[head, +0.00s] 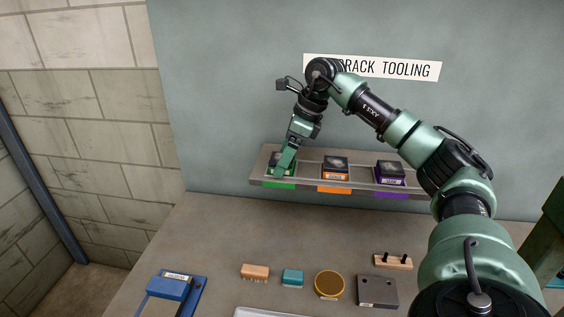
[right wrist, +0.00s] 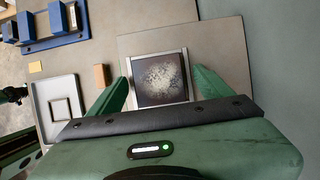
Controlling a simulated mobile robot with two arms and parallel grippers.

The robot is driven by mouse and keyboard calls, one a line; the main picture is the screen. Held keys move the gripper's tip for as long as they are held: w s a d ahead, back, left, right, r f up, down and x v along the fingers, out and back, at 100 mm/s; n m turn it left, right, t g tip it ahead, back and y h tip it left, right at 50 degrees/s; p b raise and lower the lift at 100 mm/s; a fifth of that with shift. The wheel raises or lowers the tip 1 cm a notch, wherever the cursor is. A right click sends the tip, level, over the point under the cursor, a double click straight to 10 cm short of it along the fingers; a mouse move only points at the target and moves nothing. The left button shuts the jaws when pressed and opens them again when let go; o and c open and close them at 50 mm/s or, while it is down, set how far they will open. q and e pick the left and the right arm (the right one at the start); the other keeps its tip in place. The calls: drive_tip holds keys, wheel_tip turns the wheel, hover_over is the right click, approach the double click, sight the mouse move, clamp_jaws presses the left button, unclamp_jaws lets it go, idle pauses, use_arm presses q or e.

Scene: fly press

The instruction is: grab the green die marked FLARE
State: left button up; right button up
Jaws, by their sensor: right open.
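The green die (head: 289,162) sits at the left end of the wall rack, above a green strip. My right gripper (head: 281,171) is at this die from above and covers much of it; its label cannot be read. In the right wrist view, the die's dark, speckled square top (right wrist: 160,78) lies between the two green fingers of my open right gripper (right wrist: 163,88). My left gripper is not in view.
On the rack (head: 310,168), an orange die (head: 335,169) and a purple die (head: 390,173) stand to the right. Below, the bench holds a brush (head: 255,272), a teal block (head: 293,277), a round brass tin (head: 329,284), a grey block (head: 377,291) and a blue fixture (head: 170,287).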

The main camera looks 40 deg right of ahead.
drive_tip(key=shift+a, duration=0.1)
drive_tip(key=shift+c, duration=1.2)
clamp_jaws()
drive_tip(key=shift+r, duration=0.15)
